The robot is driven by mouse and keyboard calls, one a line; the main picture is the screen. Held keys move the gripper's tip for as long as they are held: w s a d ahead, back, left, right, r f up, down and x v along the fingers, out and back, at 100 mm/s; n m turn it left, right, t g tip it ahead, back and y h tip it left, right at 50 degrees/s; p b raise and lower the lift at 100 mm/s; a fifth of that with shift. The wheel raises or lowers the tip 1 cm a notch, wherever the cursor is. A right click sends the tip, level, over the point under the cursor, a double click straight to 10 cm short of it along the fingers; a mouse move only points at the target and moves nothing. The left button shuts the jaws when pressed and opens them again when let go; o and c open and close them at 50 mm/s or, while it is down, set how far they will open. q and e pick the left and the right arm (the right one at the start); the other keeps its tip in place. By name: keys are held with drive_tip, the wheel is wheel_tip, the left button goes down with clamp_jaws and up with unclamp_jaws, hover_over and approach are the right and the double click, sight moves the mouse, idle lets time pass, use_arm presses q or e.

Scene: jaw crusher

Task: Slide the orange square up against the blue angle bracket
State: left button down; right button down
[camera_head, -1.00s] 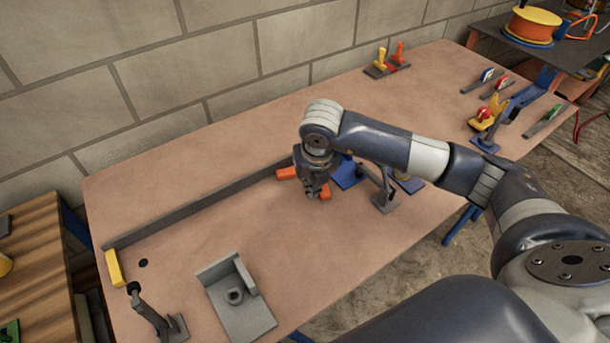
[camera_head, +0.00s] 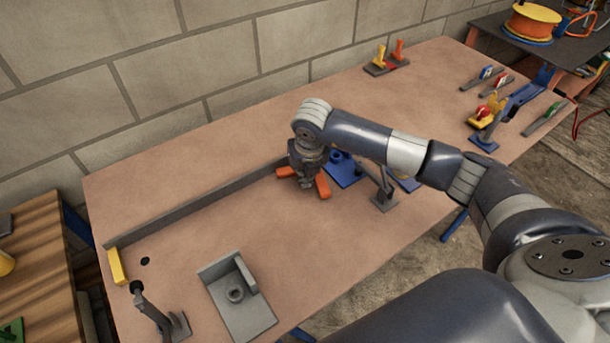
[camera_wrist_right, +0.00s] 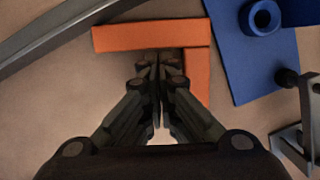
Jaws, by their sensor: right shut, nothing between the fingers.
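The orange square (camera_head: 323,184) lies flat on the table, partly hidden by my right gripper (camera_head: 307,182) in the head view. The right wrist view shows its L shape (camera_wrist_right: 140,37), with one leg across the top and one down the right. My right gripper (camera_wrist_right: 158,62) is shut and empty, with its fingertips inside the L's corner. The blue angle bracket (camera_head: 343,170) lies just right of the square; it also shows in the right wrist view (camera_wrist_right: 262,62). There the square's outer corner is at or very near the bracket's edge, and a wedge-shaped gap widens below. My left gripper is not in view.
A long grey bar (camera_head: 190,205) runs behind and left of the square. A grey angled fixture (camera_head: 240,305) is at the front left. The table's middle front is clear.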

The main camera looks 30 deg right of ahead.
drive_tip(key=shift+w+d+f+b, duration=0.1)
drive_tip(key=shift+w+d+b, duration=0.05)
drive_tip(key=shift+w+b, duration=0.7)
drive_tip(key=shift+w+d, duration=0.1)
drive_tip(key=shift+w, duration=0.35)
drive_tip(key=shift+r, duration=0.3)
